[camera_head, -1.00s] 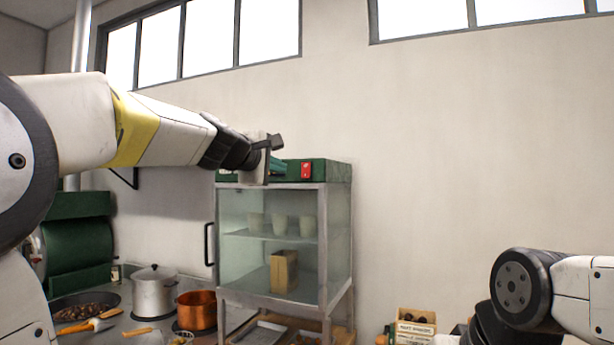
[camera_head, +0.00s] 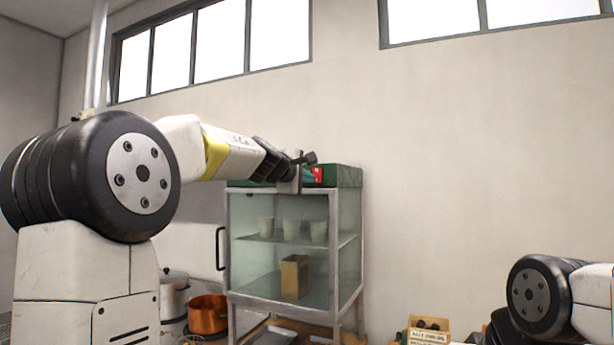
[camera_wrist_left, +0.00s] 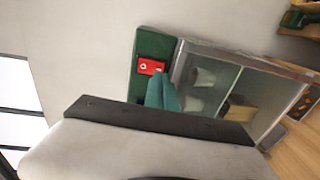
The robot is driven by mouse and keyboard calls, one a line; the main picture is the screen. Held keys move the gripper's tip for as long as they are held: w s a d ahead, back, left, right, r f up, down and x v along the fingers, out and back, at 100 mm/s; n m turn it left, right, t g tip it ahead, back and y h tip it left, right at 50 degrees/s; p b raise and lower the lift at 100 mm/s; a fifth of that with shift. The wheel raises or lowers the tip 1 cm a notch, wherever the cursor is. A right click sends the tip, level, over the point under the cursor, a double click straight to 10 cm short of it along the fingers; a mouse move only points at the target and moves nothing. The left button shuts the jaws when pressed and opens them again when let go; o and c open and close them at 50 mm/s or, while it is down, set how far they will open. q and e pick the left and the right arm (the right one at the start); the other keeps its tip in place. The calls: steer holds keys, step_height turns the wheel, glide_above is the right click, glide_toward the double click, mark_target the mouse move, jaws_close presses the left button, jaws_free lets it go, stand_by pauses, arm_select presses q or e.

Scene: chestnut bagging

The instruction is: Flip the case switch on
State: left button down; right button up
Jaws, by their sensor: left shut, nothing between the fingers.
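The glass case (camera_head: 335,235) has a grey metal frame and a green top box (camera_head: 345,176). The red switch (camera_head: 318,177) sits on the front of that box and is partly covered by my left gripper (camera_head: 304,177) in the head view. In the left wrist view the red switch (camera_wrist_left: 151,66) has a small pale mark on it. The teal fingers of my left gripper (camera_wrist_left: 160,80) are shut together and empty, with their tips just beside the switch. I cannot tell whether they touch it. My right gripper is out of view.
Pale cups (camera_head: 291,229) and a brown paper bag (camera_head: 294,277) stand inside the case. A copper pot (camera_head: 208,314) and a steel pot (camera_head: 173,295) are at lower left. A small box (camera_head: 428,328) is at lower right. The wall right of the case is clear.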

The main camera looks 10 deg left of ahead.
mark_target(316, 182)
arm_select(q)
steer(key=shift+x, duration=1.7)
steer(key=shift+w, duration=0.2)
steer(key=shift+s+f, duration=0.1)
steer(key=shift+f, duration=0.05)
